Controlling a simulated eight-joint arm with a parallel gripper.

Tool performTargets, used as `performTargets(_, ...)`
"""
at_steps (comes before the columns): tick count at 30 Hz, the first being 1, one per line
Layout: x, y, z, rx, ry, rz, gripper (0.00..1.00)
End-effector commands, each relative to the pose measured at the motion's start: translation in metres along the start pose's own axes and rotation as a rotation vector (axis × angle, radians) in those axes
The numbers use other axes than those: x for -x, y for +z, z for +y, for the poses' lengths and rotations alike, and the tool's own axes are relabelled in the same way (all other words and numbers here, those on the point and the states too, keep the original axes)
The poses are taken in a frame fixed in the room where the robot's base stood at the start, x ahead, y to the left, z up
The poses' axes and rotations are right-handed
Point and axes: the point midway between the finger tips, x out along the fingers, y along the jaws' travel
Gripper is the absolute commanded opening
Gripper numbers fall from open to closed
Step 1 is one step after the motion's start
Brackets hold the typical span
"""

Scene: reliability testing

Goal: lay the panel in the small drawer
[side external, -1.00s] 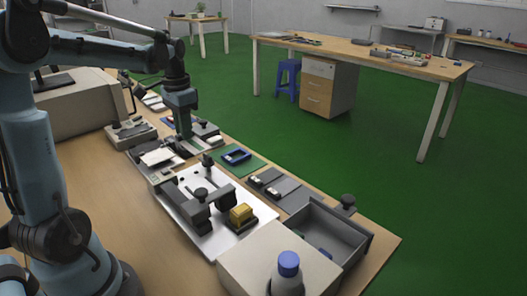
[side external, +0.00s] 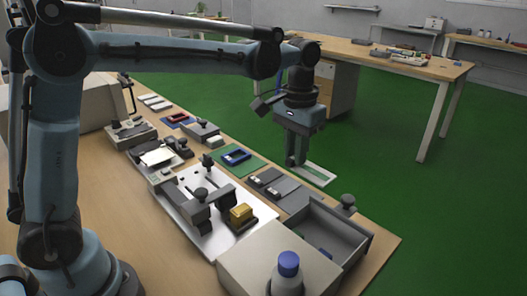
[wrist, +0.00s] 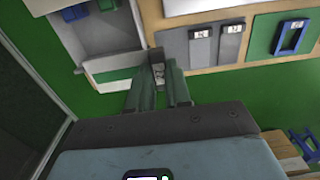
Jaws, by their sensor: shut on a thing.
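The small drawer (side external: 365,246) is a grey open-topped box, pulled out, at the right end of the bench. In the wrist view its grey wall (wrist: 66,38) is at upper left, with blue and green pieces inside. My gripper (side external: 294,163) is shut on the panel (side external: 318,168), a flat pale-edged piece with green showing in its middle. The panel is held in the air beyond the bench's far edge, behind the drawer. In the wrist view my gripper (wrist: 160,72) grips the right end of the panel (wrist: 108,65), which hides part of the drawer's near edge.
A dark knob (side external: 347,201) stands at the drawer's far corner. Grey pads (side external: 283,190) and a green mat with a blue frame (side external: 236,156) lie left of the drawer. A bottle with a blue cap (side external: 288,265) stands in front.

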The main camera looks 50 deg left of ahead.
Motion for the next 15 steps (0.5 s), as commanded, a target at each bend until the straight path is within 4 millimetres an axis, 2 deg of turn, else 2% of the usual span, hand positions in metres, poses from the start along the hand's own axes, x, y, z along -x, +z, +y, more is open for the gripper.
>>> performTargets(1, 0.000, 0.001, 0.018, -0.008, 0.000, 0.000, 0.00)
performTargets(3, 0.000, 0.002, 0.037, -0.006, 0.000, 0.000, 0.00)
performTargets(9, -0.001, 0.009, 0.079, -0.003, 0.000, 0.000, 0.00)
performTargets(15, -0.026, 0.008, 0.078, 0.003, 0.000, 0.000, 0.00)
